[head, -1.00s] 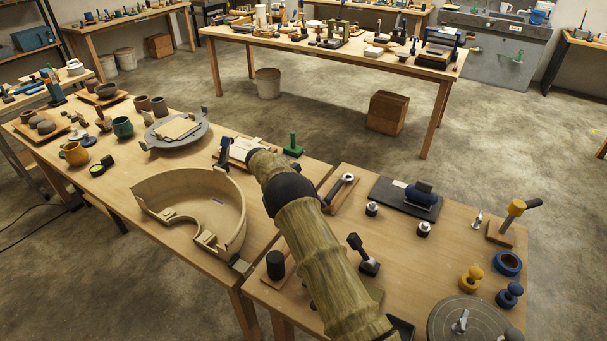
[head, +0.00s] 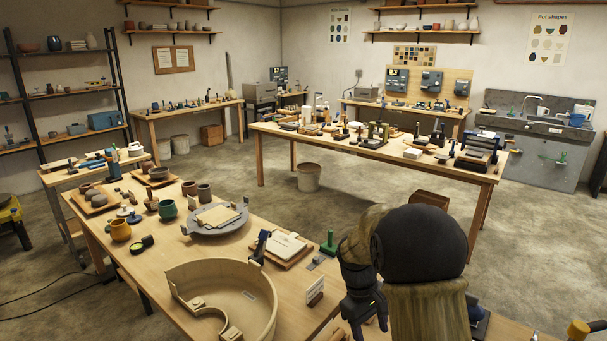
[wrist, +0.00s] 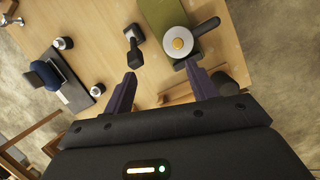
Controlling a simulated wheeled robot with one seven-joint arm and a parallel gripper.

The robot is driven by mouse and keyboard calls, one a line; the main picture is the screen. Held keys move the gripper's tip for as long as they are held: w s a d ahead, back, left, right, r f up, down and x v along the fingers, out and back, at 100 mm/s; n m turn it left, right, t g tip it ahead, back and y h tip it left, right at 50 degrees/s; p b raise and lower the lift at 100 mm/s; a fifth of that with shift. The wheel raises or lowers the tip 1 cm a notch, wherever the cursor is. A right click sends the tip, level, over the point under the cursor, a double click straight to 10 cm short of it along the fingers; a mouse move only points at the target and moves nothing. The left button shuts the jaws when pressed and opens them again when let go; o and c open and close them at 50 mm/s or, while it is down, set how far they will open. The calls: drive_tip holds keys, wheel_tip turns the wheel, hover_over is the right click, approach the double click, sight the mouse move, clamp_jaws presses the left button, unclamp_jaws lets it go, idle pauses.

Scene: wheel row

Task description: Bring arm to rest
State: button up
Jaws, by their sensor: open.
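My gripper (wrist: 162,82) is open and empty in the wrist view, its two dark fingers spread above the wooden worktop. In the head view my gripper (head: 368,318) points down beside my raised, folded arm, near the front edge. My arm hides much of the right-hand table there. Below the fingers in the wrist view are a black-handled tool (wrist: 133,48) and a round white dish with a yellow centre (wrist: 178,42) on a green mat (wrist: 158,12). The fingers appear apart from both.
A curved tan basin (head: 232,300) stands on the near left table, with a grey round turntable (head: 214,222) behind it. A green stamp-like tool (head: 328,243) stands close to my arm. A long table (head: 385,150) stands behind, across open floor.

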drive_tip(key=s+r+m+t+y, duration=0.2)
drive_tip(key=s+m+t, duration=0.2)
drive_tip(key=s, duration=1.1)
drive_tip(key=m, duration=0.2)
drive_tip(key=shift+s+r+m+t+y, duration=0.3)
drive_tip(key=shift+s+r+m+y, duration=0.05)
drive_tip(key=shift+r+m+y, duration=0.05)
